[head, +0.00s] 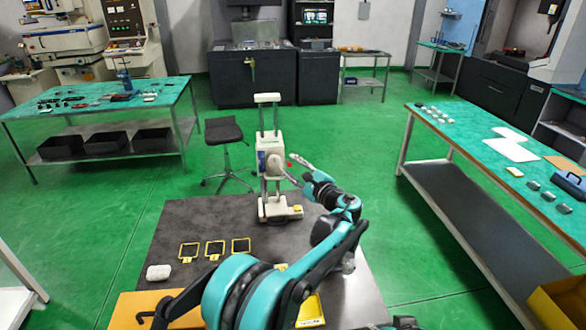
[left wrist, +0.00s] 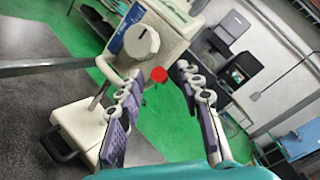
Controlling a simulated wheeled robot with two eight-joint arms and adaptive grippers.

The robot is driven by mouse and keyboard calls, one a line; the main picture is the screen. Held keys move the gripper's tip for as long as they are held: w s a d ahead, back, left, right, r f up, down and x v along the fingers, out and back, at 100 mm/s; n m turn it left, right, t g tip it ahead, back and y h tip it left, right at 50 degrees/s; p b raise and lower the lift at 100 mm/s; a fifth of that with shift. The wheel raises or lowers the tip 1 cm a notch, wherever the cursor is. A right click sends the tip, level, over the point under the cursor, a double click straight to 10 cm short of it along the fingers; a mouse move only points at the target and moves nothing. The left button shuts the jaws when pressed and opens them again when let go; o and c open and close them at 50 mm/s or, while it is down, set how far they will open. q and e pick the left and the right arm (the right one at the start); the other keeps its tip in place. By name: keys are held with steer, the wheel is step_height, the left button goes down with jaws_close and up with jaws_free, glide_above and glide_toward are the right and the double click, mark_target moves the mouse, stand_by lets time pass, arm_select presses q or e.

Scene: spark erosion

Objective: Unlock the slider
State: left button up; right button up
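The cream measuring stand (head: 283,212) is upright at the far edge of the dark table, with two posts and a top bar. Its slider (head: 268,155) sits about midway up the posts. In the left wrist view the slider has a round pale knob (left wrist: 142,42) and a small red button (left wrist: 159,75) on its side. My left gripper (head: 290,165) is beside the slider on its right. Its two fingers, seen in the left wrist view (left wrist: 159,71), are spread apart and empty, with the red button between the tips. I cannot tell whether they touch it. My right gripper is not visible.
The dark table (head: 180,228) holds several yellow-framed pieces (head: 215,249) and a white block (head: 159,272). A black stool (head: 223,131) stands behind it. A green-topped bench (head: 460,145) is at the right, another (head: 60,112) at the left. Green floor lies between.

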arm_select(q)
jaws_close()
steer(key=shift+w+a+r+m+g+h+p, duration=0.1)
steer(key=shift+w+r+m+g+h+p, duration=0.35)
steer(key=shift+g+p, duration=0.9)
steer(key=shift+w+a+r+m+g+h+p, duration=0.1)
steer(key=shift+w+r+m+g+h+p, duration=0.4)
steer(key=shift+p, duration=1.7)
steer(key=shift+w+r+m+g+h+p, duration=0.1)
steer(key=shift+r+m+g+h+p, duration=0.35)
steer(key=shift+r+g+p, duration=0.9)
steer(key=shift+f+t+p, duration=0.4)
steer(key=shift+f, duration=0.15)
steer(key=shift+o, duration=0.4)
jaws_free()
